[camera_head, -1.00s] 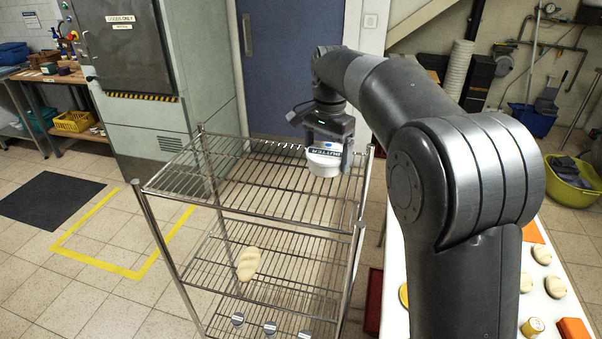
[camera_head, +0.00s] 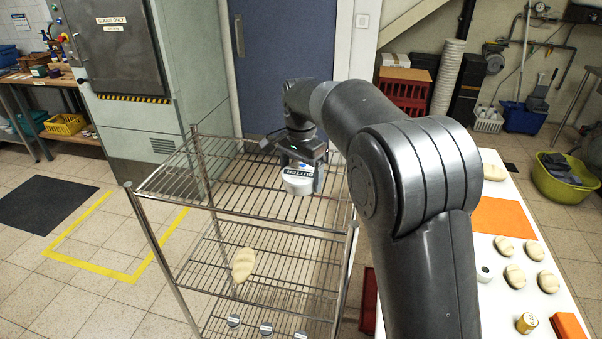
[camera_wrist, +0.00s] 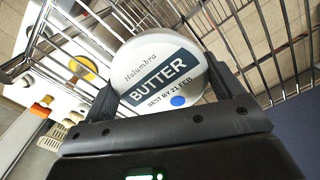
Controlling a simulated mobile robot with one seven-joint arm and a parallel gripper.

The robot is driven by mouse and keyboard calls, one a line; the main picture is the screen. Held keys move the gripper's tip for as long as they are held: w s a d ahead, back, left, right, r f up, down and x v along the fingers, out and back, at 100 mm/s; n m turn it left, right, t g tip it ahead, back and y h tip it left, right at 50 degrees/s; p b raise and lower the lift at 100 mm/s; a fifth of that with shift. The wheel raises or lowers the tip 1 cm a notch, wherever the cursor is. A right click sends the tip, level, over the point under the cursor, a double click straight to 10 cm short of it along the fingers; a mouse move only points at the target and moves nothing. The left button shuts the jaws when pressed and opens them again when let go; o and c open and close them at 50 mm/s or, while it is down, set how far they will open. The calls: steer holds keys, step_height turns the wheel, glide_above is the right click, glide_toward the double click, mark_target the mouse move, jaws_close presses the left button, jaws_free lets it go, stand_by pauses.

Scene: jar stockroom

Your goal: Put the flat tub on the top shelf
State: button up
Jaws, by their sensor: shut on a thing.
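The flat tub (camera_head: 298,184) is a white round tub with a dark label reading BUTTER. My gripper (camera_head: 303,172) is shut on it, just over the right part of the top shelf (camera_head: 215,185) of the wire rack. I cannot tell whether the tub's base touches the wires. In the wrist view the tub (camera_wrist: 150,62) sits between the two fingers (camera_wrist: 165,95), its label facing the camera, with shelf wires beyond it.
The top shelf is otherwise empty. The middle shelf holds a loaf-shaped item (camera_head: 243,264); the lower shelf holds several small jars (camera_head: 266,329). A white table (camera_head: 500,180) with jars and orange mats stands right. A grey cabinet (camera_head: 120,55) stands behind left.

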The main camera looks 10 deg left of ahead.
mark_target(301, 171)
steer(key=o, duration=1)
steer(key=shift+f, duration=0.1)
steer(key=shift+c, duration=0.2)
step_height(301, 171, up, 12)
steer(key=s+d+r+t, duration=0.1)
steer(key=s+d+r, duration=0.1)
steer(key=d, duration=0.3)
steer(key=s+d+r, duration=0.2)
steer(key=d, duration=0.2)
steer(key=s+d+n+t, duration=0.1)
steer(key=s+d+n, duration=0.1)
steer(key=s+d, duration=0.7)
steer(key=s+d+f+n+t, duration=0.1)
steer(key=s+d+f, duration=0.4)
steer(key=s, duration=0.3)
steer(key=s+d+f+n+t, duration=0.2)
steer(key=s+d+f, duration=0.4)
steer(key=s+d, duration=0.2)
steer(key=shift+s+t, duration=0.3)
steer(key=shift+s, duration=0.35)
